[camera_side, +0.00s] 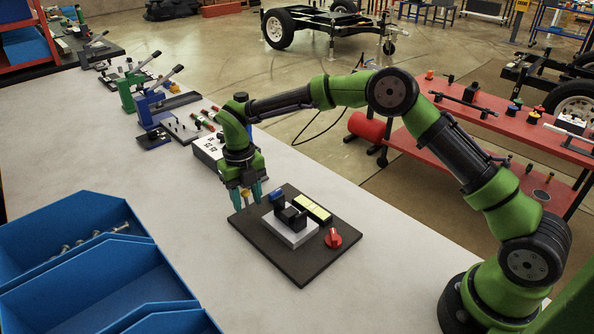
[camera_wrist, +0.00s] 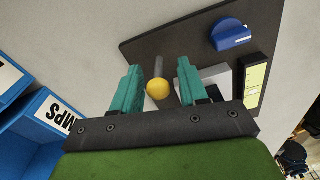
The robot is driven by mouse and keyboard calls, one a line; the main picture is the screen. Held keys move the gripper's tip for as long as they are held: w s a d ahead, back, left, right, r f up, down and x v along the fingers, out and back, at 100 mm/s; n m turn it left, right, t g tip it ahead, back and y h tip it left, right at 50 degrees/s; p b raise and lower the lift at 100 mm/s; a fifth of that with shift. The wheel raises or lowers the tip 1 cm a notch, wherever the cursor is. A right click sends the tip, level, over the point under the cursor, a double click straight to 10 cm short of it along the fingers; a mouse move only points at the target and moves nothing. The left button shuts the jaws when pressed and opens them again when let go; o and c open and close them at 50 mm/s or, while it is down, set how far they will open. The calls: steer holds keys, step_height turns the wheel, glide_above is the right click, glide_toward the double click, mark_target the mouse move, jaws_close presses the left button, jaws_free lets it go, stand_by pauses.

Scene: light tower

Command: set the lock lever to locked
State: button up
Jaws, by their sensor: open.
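The lock lever shows in the wrist view as a short grey rod with a yellow ball knob (camera_wrist: 158,89) on its end. It stands up from the dark board (camera_wrist: 148,33). My gripper (camera_wrist: 160,78) is open, with one teal finger on each side of the knob; visible gaps separate the fingers from it. In the side view my gripper (camera_side: 250,196) points down at the far left edge of the board (camera_side: 300,270), and the knob shows only partly between the fingers. I see no markings that tell the lever's setting.
The board also bears a blue knob (camera_side: 277,196), a black block on a light base (camera_side: 290,235), a pale yellow light panel (camera_side: 313,207) and a red knob (camera_side: 333,238). Blue bins (camera_side: 90,260) stand at left. A white box (camera_side: 208,149) stands behind my gripper.

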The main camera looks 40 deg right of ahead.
steer(key=s+t, duration=0.1)
steer(key=t, duration=0.1)
steer(key=s+t, duration=0.1)
steer(key=t, duration=0.2)
steer(key=shift+s+f, duration=0.15)
steer(key=shift+s+r+t, duration=0.1)
steer(key=shift+r+t, duration=0.2)
steer(key=v, duration=1.7)
steer(key=s+d+m, duration=0.4)
steer(key=s+m, duration=0.2)
steer(key=m, duration=1)
steer(key=s+d+r+m, duration=0.1)
steer(key=s+d+m, duration=0.4)
steer(key=m, duration=1.1)
steer(key=s, duration=0.2)
steer(key=shift+s+d+y, duration=0.3)
